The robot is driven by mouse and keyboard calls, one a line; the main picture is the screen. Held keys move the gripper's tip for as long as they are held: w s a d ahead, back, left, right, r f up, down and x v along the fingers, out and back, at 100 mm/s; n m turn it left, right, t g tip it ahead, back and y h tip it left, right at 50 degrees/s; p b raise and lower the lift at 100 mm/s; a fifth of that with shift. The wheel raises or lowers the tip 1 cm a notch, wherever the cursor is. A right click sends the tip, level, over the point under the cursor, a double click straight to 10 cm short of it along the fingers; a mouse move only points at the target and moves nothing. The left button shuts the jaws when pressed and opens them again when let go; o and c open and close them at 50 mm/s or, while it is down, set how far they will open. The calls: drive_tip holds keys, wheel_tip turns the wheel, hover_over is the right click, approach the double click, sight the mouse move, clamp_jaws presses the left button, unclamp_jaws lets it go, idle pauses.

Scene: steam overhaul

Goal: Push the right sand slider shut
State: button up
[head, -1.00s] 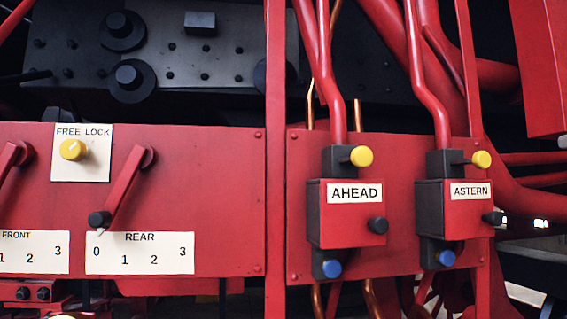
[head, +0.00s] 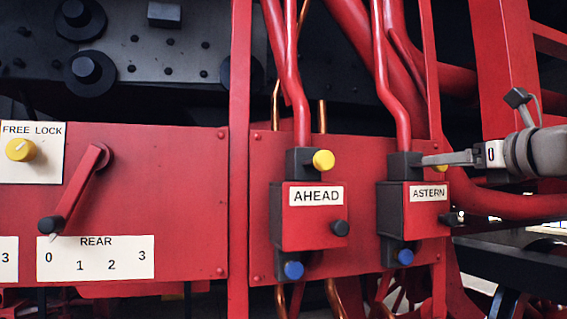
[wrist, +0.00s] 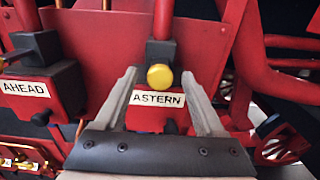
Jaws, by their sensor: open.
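The right sand box, labelled ASTERN (head: 429,193), has a yellow knob (head: 441,169) at its top, a black knob (head: 453,219) at its right and a blue knob (head: 405,257) below. My gripper (head: 428,160) reaches in from the right at the yellow knob's height and partly hides it. In the wrist view my gripper (wrist: 158,75) is open, with one finger on each side of the yellow knob (wrist: 160,77). The ASTERN label (wrist: 157,98) shows between the fingers. I cannot tell whether the fingers touch the knob.
The left box, labelled AHEAD (head: 317,195), has its own yellow knob (head: 323,160) and stands to the left. Red pipes (head: 392,80) run down into both boxes. The FREE LOCK plate (head: 38,165) and the REAR lever (head: 75,190) are at the far left.

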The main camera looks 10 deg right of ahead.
clamp_jaws()
idle(0.3)
idle(1.1)
